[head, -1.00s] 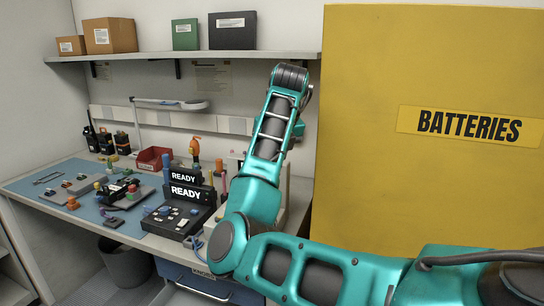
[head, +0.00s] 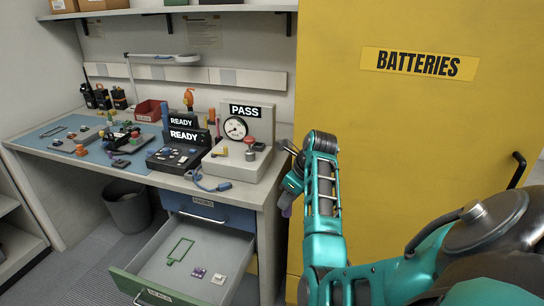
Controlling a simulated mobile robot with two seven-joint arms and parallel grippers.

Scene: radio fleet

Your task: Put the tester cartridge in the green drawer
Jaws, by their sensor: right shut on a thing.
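My right gripper (head: 291,186) is at the end of the teal arm, in front of the yellow cabinet's left edge. It is shut on a small purple piece, which I take for the tester cartridge (head: 287,208); only a little of it shows below the jaws. The green drawer (head: 158,289) stands pulled open at the lower middle, below a shut blue drawer. Its pale floor holds a green outline piece, a small purple piece and a small white piece. The gripper is to the right of the drawer, higher than it and apart from it. My left gripper is not in view.
The bench (head: 60,137) carries two READY units, a gauge box (head: 245,117) showing PASS, a red bin (head: 149,109) and several small parts. The yellow cabinet (head: 400,130) fills the right. A waste bin (head: 128,207) stands under the bench.

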